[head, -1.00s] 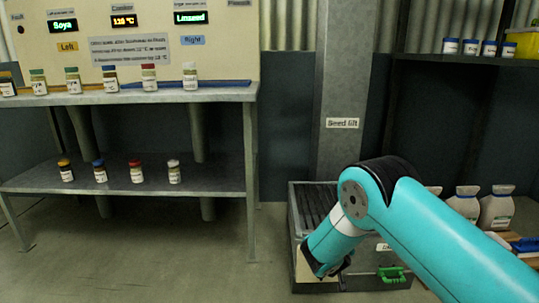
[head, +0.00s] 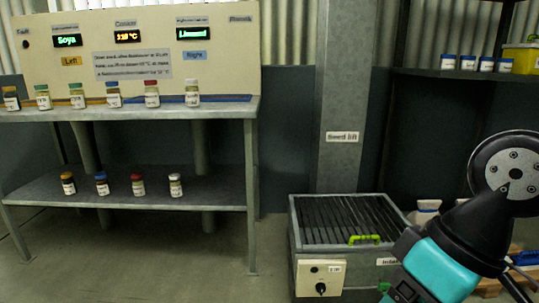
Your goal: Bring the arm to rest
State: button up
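My arm shows at the lower right of the head view, a teal link (head: 440,270) with black joints (head: 505,175). It stands in front of the right side of the slatted seed lift box. The fingers of my gripper cannot be made out, so I cannot tell whether it is open or shut, or whether it holds anything.
A two-level bench (head: 135,108) with several small jars stands at the left under a control panel (head: 140,45). The seed lift box (head: 345,220) has a green handle (head: 364,239) and a knob. Shelves (head: 480,74) with white tubs stand at the right. The floor at centre left is clear.

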notch_tip(320, 180, up, 39)
jog(key=s+p, duration=0.1)
jog(key=p, duration=3.7)
jog(key=shift+s+f, duration=0.2)
jog(key=shift+s, duration=0.2)
